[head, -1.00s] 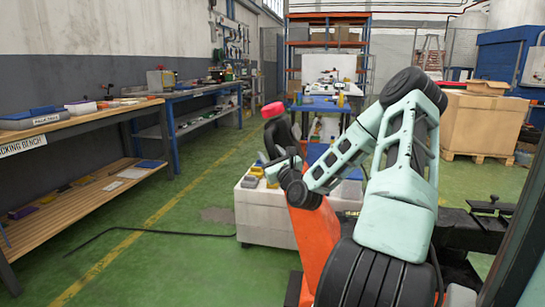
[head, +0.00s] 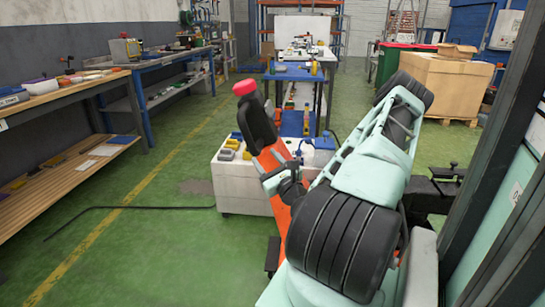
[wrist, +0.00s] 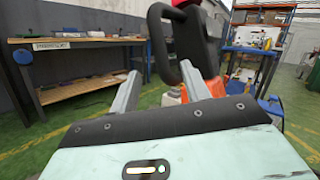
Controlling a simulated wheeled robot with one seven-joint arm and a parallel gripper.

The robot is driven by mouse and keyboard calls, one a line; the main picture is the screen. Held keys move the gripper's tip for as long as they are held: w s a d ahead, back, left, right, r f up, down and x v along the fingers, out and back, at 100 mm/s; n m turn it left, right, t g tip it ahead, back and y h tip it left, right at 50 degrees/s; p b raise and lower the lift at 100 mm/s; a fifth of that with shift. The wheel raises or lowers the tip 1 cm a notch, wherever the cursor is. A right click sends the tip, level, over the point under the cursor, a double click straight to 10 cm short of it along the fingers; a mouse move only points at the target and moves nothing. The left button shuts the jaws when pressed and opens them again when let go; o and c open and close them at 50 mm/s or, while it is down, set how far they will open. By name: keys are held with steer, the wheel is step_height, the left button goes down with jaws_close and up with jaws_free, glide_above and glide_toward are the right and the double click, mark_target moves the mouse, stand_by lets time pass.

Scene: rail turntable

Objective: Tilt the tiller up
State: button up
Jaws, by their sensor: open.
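The tiller has a black loop handle (head: 257,121) with a red top (head: 244,87), on an orange lower part (head: 270,160). It leans up and to the left in the head view. In the wrist view the black handle (wrist: 161,42) stands just beyond the fingers, and its red top is cut off by the upper edge. My gripper (wrist: 160,72) is open and empty, with its two grey fingers pointing towards the handle. In the head view my gripper (head: 266,178) is beside the orange part, below the black handle. My arm hides much of the machine's base.
A white crate (head: 236,203) with small items stands behind the tiller. A workbench (head: 70,95) lines the left wall. A blue table (head: 292,73) and a cardboard box (head: 440,85) stand further back. A black cable (head: 130,208) lies on the otherwise open green floor at left.

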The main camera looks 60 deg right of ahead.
steer(key=p+v, duration=0.1)
steer(key=v, duration=0.2)
steer(key=shift+f, duration=0.1)
stand_by(0.5)
steer(key=w+a+n+g+y+p, duration=0.3)
steer(key=w+a+n+g+y, duration=0.3)
steer(key=a+n, duration=0.7)
steer(key=w+a+n+g+y+p, duration=0.35)
steer(key=w+a+n+y, duration=0.35)
steer(key=a+n, duration=0.6)
steer(key=s+a+r+n+g+h+p, duration=0.1)
steer(key=s+a+r+n+g+p, duration=0.15)
steer(key=s+a+r+n, duration=0.45)
steer(key=s+a+r+n+g+h+p, duration=0.15)
steer(key=s+a+r+n+g, duration=0.25)
steer(key=s+a+r+n, duration=0.45)
steer(key=s+a+r+n+g+p, duration=0.1)
steer(key=s+a+r+n+g, duration=0.1)
steer(key=s+a+r+n, duration=0.2)
steer(key=s+a, duration=0.1)
steer(key=s, duration=0.2)
steer(key=shift+s+a, duration=0.2)
steer(key=shift+s, duration=0.05)
